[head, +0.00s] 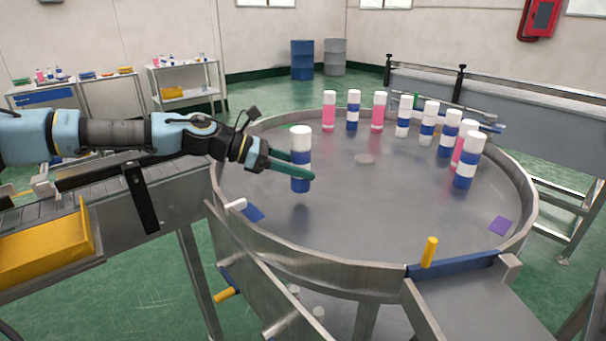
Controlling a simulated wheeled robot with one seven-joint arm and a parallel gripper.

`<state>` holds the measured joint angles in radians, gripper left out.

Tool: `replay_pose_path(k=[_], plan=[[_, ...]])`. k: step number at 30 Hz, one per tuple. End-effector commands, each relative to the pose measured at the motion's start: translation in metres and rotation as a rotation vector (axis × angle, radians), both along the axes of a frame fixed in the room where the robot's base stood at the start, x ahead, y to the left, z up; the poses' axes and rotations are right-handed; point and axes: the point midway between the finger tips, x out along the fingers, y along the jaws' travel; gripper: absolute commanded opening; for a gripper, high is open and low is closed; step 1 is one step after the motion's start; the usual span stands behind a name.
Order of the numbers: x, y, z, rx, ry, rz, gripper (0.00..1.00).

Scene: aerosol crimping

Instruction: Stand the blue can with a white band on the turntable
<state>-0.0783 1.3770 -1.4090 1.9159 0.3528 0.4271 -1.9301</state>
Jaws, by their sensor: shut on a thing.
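The blue can with a white band and white cap (300,158) is upright between the green fingers of my gripper (308,170), over the left part of the turntable. My gripper is shut on the can's middle, reaching in from the left. The can's base seems slightly above the metal surface, with a dark reflection below it; the exact gap is hard to tell. The round steel turntable (360,215) has a raised rim.
Several pink and blue-banded cans stand along the turntable's far and right side, among them a pink can (329,112) and a near blue can (468,162). The turntable's middle and front are clear. A conveyor (100,192) lies left; a blue bar (455,266) crosses the front-right rim.

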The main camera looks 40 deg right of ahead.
Motion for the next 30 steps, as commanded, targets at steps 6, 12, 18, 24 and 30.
replay_pose_path(k=[6,12,18,24,30], plan=[[-0.001,0.0,-0.025,0.0,0.003,0.0,0.0],[0.0,0.0,-0.029,-0.001,-0.001,0.0,0.0],[0.0,0.0,-0.03,0.0,0.0,0.0,0.61],[0.0,0.0,-0.029,0.0,0.0,-0.001,0.84],[0.0,0.0,-0.029,0.0,0.0,-0.001,0.85]])
